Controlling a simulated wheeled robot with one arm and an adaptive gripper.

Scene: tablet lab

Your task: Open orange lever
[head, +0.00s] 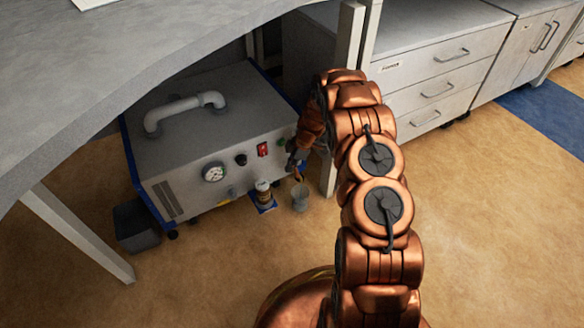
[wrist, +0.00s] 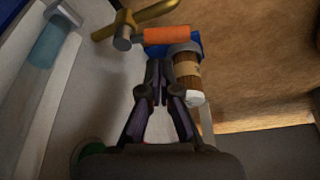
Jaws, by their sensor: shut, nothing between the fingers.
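The orange lever (wrist: 167,35) shows at the top of the wrist view as a short orange grip. A grey round end joins its left side, by a brass-coloured bar (wrist: 150,14). My gripper (wrist: 157,64) is shut and empty, its fingertips just below the orange grip in the picture; I cannot tell whether they touch it. In the head view my gripper (head: 294,171) is low at the right front corner of the grey machine (head: 215,120). The lever cannot be made out clearly there.
A brown bottle (wrist: 188,72) with a label stands close right of my fingers, by a blue holder. In the head view the bottle (head: 263,189) is at the machine's front, left of a clear vessel (head: 300,197). A table leg (head: 345,60) stands close to my arm.

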